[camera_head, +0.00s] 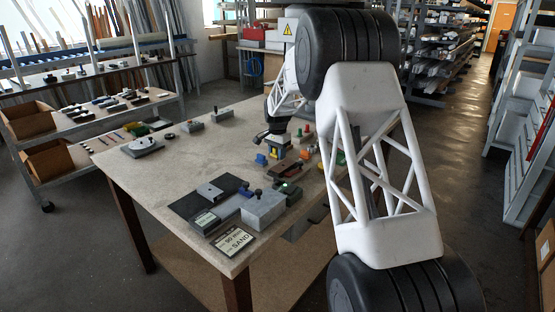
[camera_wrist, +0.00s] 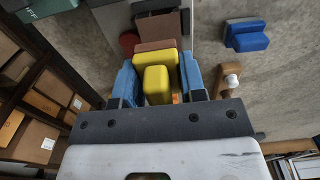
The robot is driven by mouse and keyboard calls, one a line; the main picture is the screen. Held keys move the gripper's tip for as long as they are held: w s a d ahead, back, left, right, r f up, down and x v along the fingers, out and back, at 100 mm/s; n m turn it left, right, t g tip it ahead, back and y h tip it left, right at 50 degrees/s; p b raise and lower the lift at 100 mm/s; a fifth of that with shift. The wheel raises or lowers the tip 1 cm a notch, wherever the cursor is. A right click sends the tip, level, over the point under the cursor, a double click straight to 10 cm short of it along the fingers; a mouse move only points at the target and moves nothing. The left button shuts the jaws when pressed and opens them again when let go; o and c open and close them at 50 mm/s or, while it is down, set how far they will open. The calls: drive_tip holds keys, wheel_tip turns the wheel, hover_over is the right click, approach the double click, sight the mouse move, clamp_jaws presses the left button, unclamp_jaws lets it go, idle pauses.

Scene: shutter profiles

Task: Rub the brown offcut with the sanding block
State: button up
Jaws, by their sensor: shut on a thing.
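My gripper (camera_head: 277,143) is low over the far right part of the workbench. In the wrist view its blue fingers (camera_wrist: 160,82) are shut on a yellow block with a raised grip (camera_wrist: 157,86), which looks like the sanding block. Just beyond the yellow block in the wrist view is a brown piece (camera_wrist: 158,27), apparently the brown offcut. A brown piece (camera_head: 284,171) also shows in front of the gripper in the head view. I cannot tell whether the yellow block touches the brown piece; its underside is hidden.
A blue block (camera_wrist: 245,36) lies right of the gripper, near a brown piece with a white knob (camera_wrist: 231,80). A grey box (camera_head: 263,209), a dark mat (camera_head: 190,203) and a SAND sign (camera_head: 233,240) are at the bench's near end. The bench's left middle is largely clear.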

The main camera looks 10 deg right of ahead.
drive_tip(key=shift+r, duration=1.35)
